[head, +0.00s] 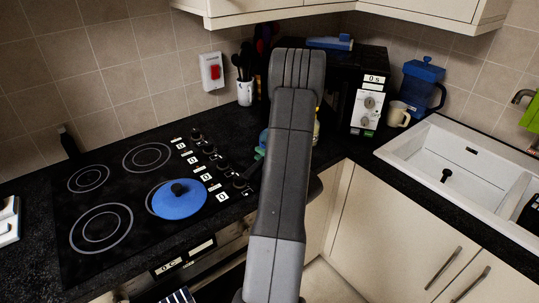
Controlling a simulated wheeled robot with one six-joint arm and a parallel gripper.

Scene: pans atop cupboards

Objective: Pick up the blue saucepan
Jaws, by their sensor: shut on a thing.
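A round blue top with a black knob (180,199) sits on the front right ring of the black hob, at the left in the head view. It looks like a lid; I cannot tell whether the saucepan's body is under it, and no handle shows clearly. My grey arm stands upright across the middle of the view. My gripper does not show; it is hidden behind the arm. A dark shape beside the arm's right edge, low down, is too covered to name.
The hob (105,185) has a row of control knobs along its right. A black microwave (350,85), a utensil pot (245,92), a cream mug (398,114) and a blue jug (421,85) stand at the back. A white sink (420,150) is at the right. Cupboards hang above.

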